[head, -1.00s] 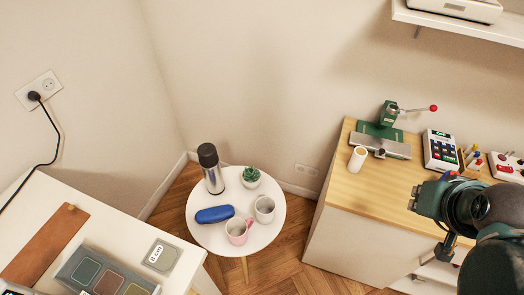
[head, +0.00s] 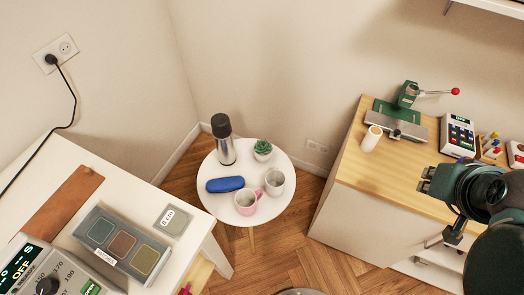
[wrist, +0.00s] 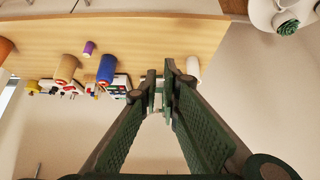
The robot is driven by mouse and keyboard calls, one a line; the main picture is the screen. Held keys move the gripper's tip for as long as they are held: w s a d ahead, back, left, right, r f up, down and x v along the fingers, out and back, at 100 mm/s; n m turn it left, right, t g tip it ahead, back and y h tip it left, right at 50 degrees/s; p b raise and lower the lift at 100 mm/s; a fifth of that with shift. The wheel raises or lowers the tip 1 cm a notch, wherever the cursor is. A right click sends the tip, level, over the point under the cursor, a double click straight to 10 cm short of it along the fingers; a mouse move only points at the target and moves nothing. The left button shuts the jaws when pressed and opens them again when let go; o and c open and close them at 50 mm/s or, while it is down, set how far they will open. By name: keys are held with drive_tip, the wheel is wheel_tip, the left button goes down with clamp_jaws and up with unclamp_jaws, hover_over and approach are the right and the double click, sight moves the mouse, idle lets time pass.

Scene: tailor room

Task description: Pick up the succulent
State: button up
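The succulent (head: 263,148) is a small green rosette in a white pot. It stands upright near the back edge of the round white table (head: 268,212) in the head view. The green rosette also shows at the top right corner of the wrist view (wrist: 286,24), partly cut by the frame. My gripper (wrist: 161,78) is open, with an empty gap between its dark green fingers. In the head view my gripper (head: 426,180) is at the right, by the wooden-topped cabinet (head: 362,176), well away from the succulent.
A steel flask (head: 224,142), a blue case (head: 225,184), a pink-handled mug (head: 246,202) and a grey mug (head: 275,182) share the round table. The cabinet holds a green press (head: 403,112) and a cream spool (head: 371,139). A white table (head: 115,187) stands at the left.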

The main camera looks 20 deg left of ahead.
drive_tip(key=o, duration=1.8)
drive_tip(key=w+a+n+g+y+p, duration=0.1)
drive_tip(key=w+a+n+g, duration=0.15)
drive_tip(key=w+a, duration=0.9)
drive_tip(key=n+g+p, duration=0.2)
drive_tip(key=n+g, duration=0.3)
drive_tip(key=n, duration=0.4)
approach(263, 142)
drive_tip(key=shift+h, duration=0.4)
wheel_tip(263, 142, down, 6)
drive_tip(key=shift+a+r, duration=0.1)
drive_tip(key=shift+r, duration=0.1)
drive_tip(key=shift+s+a+f, duration=0.25)
drive_tip(key=shift+a+f, duration=0.1)
drive_tip(key=shift+f, duration=0.1)
